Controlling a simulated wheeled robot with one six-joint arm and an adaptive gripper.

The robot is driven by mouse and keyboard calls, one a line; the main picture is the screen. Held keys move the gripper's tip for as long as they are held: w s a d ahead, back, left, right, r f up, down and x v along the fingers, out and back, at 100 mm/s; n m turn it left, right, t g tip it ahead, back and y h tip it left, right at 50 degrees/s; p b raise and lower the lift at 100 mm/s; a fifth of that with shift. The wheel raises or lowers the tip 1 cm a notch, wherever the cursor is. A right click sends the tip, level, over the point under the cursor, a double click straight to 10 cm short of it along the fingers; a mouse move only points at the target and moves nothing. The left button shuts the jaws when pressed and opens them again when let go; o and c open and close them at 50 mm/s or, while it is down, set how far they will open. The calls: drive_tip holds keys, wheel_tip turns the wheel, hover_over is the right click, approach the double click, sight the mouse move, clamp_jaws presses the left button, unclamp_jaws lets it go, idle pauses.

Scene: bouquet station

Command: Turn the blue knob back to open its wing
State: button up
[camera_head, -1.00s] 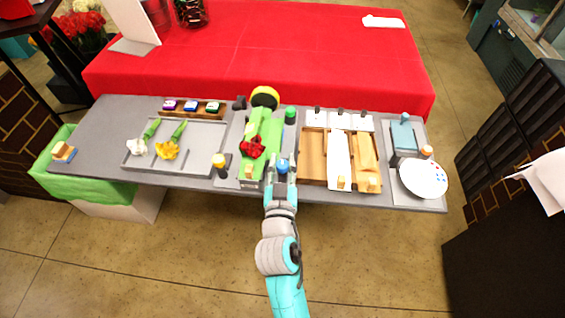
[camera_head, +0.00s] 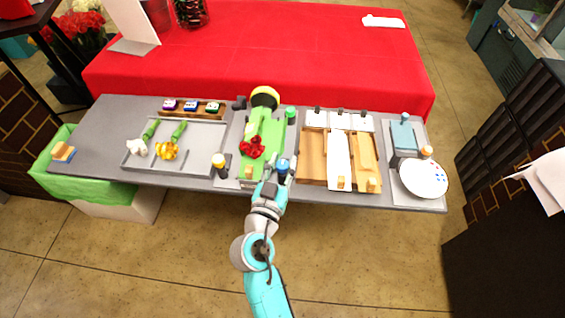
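The blue knob (camera_head: 283,164) stands on a dark base at the front right corner of the green wrapping fixture (camera_head: 250,172), near the table's front edge. My gripper (camera_head: 281,170) is at the knob, with a finger on either side of it. I cannot tell whether the fingers touch it. The green wings and wrap (camera_head: 274,140) lie on the fixture behind the knob. A red flower (camera_head: 251,148) lies on the green. A green knob (camera_head: 291,112) stands at the fixture's back right.
A yellow-topped knob (camera_head: 218,161) stands left of the fixture. Wooden trays (camera_head: 313,158) are close on the right. A grey tray (camera_head: 200,155) with white and yellow flowers is on the left. A white plate (camera_head: 424,178) is far right.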

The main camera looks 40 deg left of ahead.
sight(282, 164)
drive_tip(key=shift+o, duration=1.1)
wheel_tip(282, 164, up, 10)
drive_tip(key=shift+r, duration=0.1)
